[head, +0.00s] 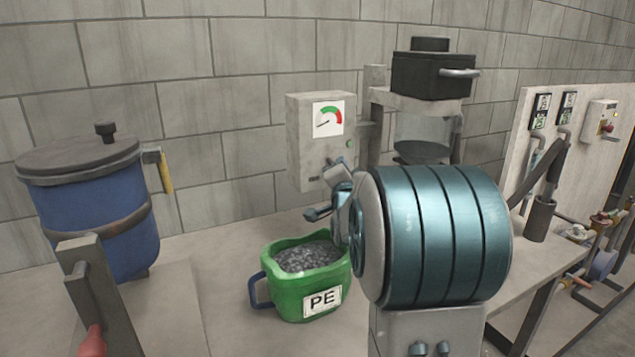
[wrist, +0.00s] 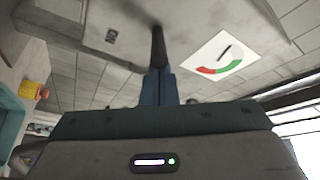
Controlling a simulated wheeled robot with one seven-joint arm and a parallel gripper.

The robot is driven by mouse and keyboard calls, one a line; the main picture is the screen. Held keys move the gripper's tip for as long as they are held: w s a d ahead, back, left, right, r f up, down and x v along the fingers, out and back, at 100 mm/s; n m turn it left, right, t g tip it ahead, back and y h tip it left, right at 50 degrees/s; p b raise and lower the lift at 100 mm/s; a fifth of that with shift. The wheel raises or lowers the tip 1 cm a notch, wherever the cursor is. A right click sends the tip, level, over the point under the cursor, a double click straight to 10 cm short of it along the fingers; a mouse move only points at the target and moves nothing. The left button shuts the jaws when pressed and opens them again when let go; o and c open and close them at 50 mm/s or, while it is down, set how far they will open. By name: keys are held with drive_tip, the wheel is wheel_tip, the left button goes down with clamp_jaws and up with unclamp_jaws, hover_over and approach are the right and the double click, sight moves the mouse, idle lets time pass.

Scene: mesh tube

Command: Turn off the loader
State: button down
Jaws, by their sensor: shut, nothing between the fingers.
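The loader (head: 408,125) stands against the wall, with a black lidded top and a clear hopper partly hidden by my arm. A grey box (head: 305,128) with a red-green gauge (head: 328,119) and a small green light is beside it; the gauge also shows in the wrist view (wrist: 224,54). In the wrist view a dark lever (wrist: 158,45) sticks out from the box. My gripper (wrist: 157,72) is shut and empty, its blue fingertips lined up with the lever's end. I cannot tell if they touch.
A green PE bucket (head: 330,278) of grey pellets stands on the bench below the box. A blue lidded drum (head: 95,215) is at left. A panel (head: 575,130) with switches and pipes is at right.

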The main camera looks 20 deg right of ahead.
drive_tip(key=shift+s+d+r+h, duration=0.6)
drive_tip(key=shift+d+r, duration=0.55)
drive_tip(key=shift+d, duration=0.4)
drive_tip(key=w+a+b+v, duration=0.1)
drive_tip(key=a+v, duration=0.1)
drive_tip(key=v, duration=0.8)
drive_tip(key=shift+r+y+b, duration=0.25)
drive_tip(key=shift+y+b, duration=0.05)
